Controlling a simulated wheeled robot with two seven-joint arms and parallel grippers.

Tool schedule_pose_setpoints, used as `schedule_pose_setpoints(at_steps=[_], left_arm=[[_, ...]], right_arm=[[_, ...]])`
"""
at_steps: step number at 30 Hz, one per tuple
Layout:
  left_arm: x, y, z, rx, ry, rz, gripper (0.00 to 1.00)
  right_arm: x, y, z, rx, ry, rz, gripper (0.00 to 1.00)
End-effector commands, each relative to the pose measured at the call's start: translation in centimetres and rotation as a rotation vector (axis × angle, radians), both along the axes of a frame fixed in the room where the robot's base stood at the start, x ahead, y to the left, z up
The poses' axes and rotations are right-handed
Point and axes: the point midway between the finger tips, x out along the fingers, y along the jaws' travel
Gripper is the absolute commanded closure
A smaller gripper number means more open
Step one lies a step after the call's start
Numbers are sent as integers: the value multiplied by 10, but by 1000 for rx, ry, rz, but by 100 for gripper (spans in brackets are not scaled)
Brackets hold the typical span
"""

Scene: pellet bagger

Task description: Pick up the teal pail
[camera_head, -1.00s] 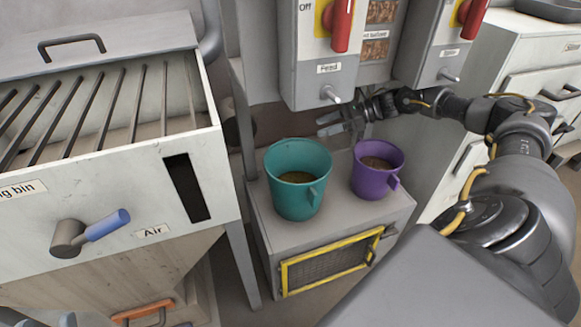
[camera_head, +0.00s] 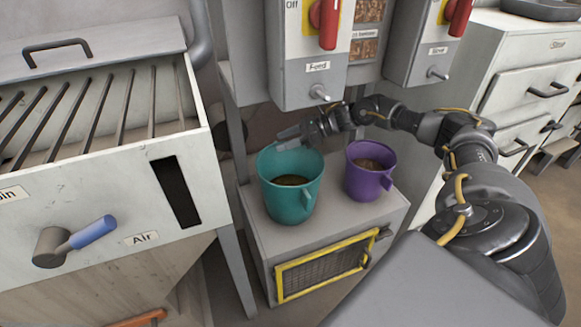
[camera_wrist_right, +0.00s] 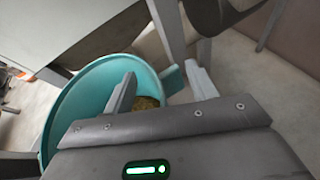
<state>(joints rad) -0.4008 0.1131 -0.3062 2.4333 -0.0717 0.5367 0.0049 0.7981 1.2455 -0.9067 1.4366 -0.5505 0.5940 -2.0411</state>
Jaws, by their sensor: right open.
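The teal pail (camera_head: 289,205) stands upright on the grey cabinet top, with dark brown contents inside and a handle on its front right. My right gripper (camera_head: 290,137) is open and empty at the pail's far rim. In the right wrist view, the fingers (camera_wrist_right: 163,84) point towards the teal pail (camera_wrist_right: 82,95). One finger overlaps the pail's opening and the other lies to the right, outside it. The teal handle shows between them. I cannot tell whether either finger touches the pail. My left gripper is not in view.
A purple pail (camera_head: 369,181) stands close to the right of the teal one. The grey cabinet (camera_head: 335,228) has a yellow-framed grille in front. Control boxes (camera_head: 310,75) with red handles hang above. A pale bin (camera_head: 100,190) with bars and a blue-handled lever stands left.

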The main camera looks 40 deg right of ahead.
Motion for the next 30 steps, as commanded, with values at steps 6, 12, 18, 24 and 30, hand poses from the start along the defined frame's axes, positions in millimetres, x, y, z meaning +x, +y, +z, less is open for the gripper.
schedule_pose_setpoints(at_steps=[6,12,18,24,30], left_arm=[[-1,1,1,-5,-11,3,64],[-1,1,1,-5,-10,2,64],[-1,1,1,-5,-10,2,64],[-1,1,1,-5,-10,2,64],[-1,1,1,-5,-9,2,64]], right_arm=[[3,3,-2,-1,1,0,43],[3,3,-2,-1,1,0,58],[3,3,-2,-1,1,0,85],[3,3,-2,0,1,0,100],[3,3,-1,0,0,0,100]])
